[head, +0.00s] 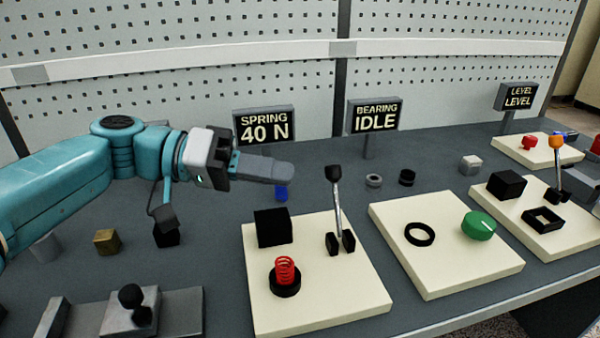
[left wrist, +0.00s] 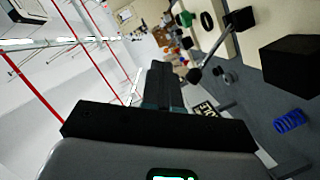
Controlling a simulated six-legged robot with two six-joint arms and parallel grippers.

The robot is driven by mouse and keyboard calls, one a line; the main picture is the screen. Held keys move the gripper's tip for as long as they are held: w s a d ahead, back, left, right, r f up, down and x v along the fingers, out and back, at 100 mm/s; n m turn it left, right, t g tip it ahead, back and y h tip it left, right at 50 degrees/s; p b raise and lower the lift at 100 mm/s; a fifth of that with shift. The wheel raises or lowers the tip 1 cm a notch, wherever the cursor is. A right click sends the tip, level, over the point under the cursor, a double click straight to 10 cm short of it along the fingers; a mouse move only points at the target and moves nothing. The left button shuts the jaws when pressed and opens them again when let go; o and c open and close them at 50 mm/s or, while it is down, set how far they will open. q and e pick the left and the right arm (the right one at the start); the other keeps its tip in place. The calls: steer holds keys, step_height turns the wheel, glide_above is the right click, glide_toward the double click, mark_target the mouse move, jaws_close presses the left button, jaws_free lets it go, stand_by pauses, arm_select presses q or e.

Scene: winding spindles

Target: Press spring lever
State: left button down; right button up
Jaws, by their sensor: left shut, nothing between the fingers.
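The spring lever (head: 338,205) is a silver rod with a black knob, standing almost upright between two black brackets on the cream spring board (head: 345,290). A red coil spring (head: 286,270) in a black cup and a black block (head: 273,227) share that board. My left gripper (head: 285,172) is shut and empty, pointing right. Its tip is left of the knob in the head view, with a gap between them. In the left wrist view the lever (left wrist: 208,60) shows right of the shut fingers (left wrist: 160,80). My right gripper is not in view.
A "SPRING 40 N" sign (head: 264,126) stands behind my left gripper. A blue spring (head: 281,192) lies behind the black block. To the right is a cream board (head: 450,275) with a green knob (head: 479,225) and a black ring. A metal fixture (head: 130,310) stands front left.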

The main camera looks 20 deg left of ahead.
arm_select(q)
steer(key=v, duration=0.4)
steer(key=shift+a, duration=0.25)
steer(key=shift+s, duration=0.1)
stand_by(1.1)
